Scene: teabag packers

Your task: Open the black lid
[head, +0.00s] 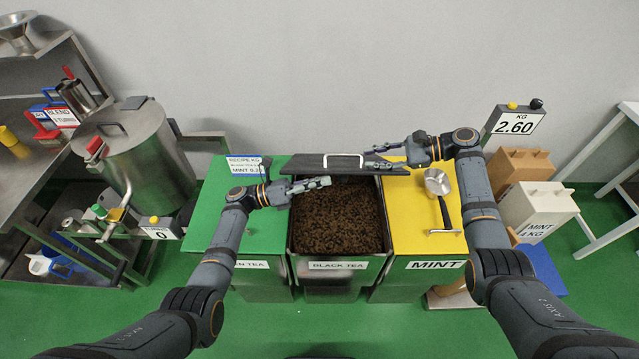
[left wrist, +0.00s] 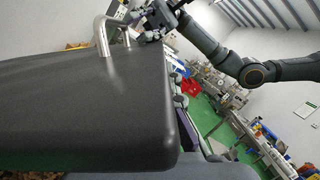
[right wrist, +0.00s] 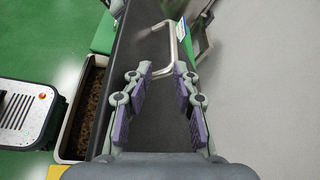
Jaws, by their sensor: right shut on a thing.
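The black lid (head: 312,163) with its silver bar handle (head: 343,157) stands raised at the back of the black tea bin (head: 336,265). The bin's dark loose tea lies uncovered. My left gripper (head: 326,182) is in front of the lid, above the tea.
The green bin lid (head: 222,225) is on the left and the yellow mint lid (head: 415,210) on the right. A metal scoop (head: 438,185) and a black handle lie on the yellow lid. A steel drum (head: 130,150) stands at left, and a scale display (head: 514,122) at right.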

